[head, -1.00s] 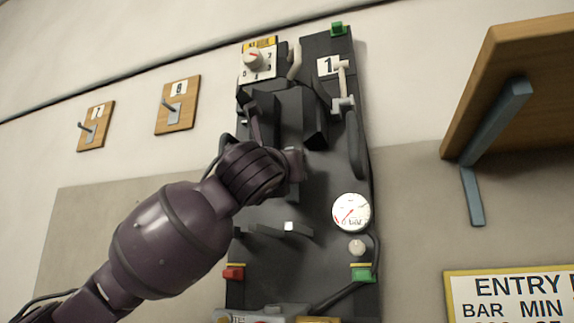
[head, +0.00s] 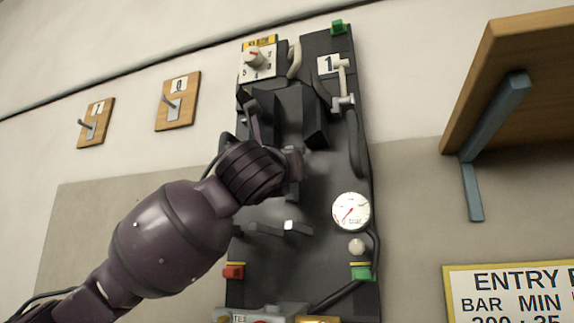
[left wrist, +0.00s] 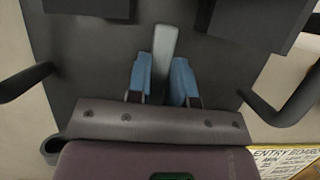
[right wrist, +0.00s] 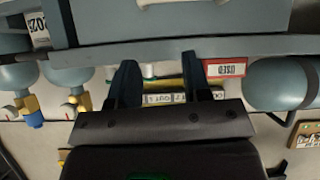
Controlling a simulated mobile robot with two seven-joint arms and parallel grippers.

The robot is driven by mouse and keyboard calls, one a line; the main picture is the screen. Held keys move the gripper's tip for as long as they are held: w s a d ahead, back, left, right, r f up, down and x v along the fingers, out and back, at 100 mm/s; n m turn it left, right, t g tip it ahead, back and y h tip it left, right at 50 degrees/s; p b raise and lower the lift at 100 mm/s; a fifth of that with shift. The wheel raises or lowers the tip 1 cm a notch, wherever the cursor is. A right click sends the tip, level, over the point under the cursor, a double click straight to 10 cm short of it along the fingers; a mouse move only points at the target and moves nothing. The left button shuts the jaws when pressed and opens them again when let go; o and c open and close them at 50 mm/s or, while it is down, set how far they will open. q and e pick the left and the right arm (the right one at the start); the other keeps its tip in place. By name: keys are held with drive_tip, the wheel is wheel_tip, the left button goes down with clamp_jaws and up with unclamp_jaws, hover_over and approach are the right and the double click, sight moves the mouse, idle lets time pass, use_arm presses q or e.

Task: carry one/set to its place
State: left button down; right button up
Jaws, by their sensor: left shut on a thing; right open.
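The set marked 1 (head: 325,180) is a tall dark backplate, slightly tilted in the head view, with a white gauge (head: 350,211), a numbered dial (head: 256,60), hoses and coloured fittings. My left gripper (head: 292,165) reaches across its middle, and my wrist hides part of it. In the left wrist view my left gripper (left wrist: 160,85) has its blue fingers shut on the set's grey upright bar (left wrist: 165,45). My right gripper (right wrist: 160,80) shows only in the right wrist view; its dark fingers are apart, with nothing seen held between them.
Two wooden hook boards (head: 178,101) (head: 95,123) hang on the wall at left. A wooden shelf on a blue bracket (head: 495,110) juts out at right, above an entry sign (head: 510,290). The right wrist view shows blue-grey cylinders (right wrist: 280,83) and a red USED label (right wrist: 226,69).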

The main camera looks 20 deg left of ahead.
use_arm(q)
drive_tip(key=c, duration=0.9)
unclamp_jaws()
drive_tip(key=shift+s+r, duration=0.2)
drive_tip(key=shift+s, duration=0.05)
drive_tip(key=b+v, duration=0.3)
drive_tip(key=v, duration=0.7)
drive_tip(key=shift+s+f, duration=0.25)
use_arm(e)
drive_tip(key=shift+w+a+f+t, duration=0.15)
drive_tip(key=shift+w+f+t, duration=0.15)
drive_tip(key=shift+w+f, duration=0.4)
drive_tip(key=shift+s, duration=0.15)
